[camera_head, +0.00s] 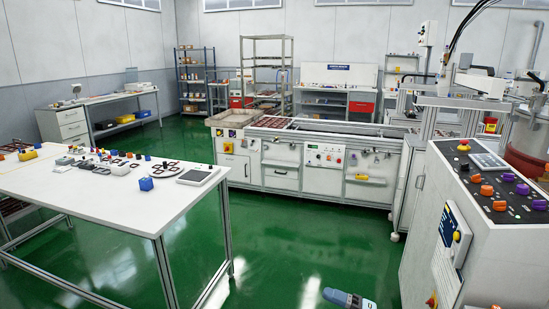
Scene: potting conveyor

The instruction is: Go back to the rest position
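No gripper fingers show in the head view. A small blue and grey piece, apparently part of one of my arms, shows at the bottom edge, right of the middle. I cannot tell which part it is, and it touches nothing in view. The task names no object to handle. The long white conveyor bench (283,171) stands ahead across the middle of the room.
A white worktable (118,208) with small parts stands at left. A white control cabinet (487,240) with coloured knobs is close at right. A desk (67,125), shelves (265,70) and another bench stand behind. Green floor (310,240) is clear between table and cabinet.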

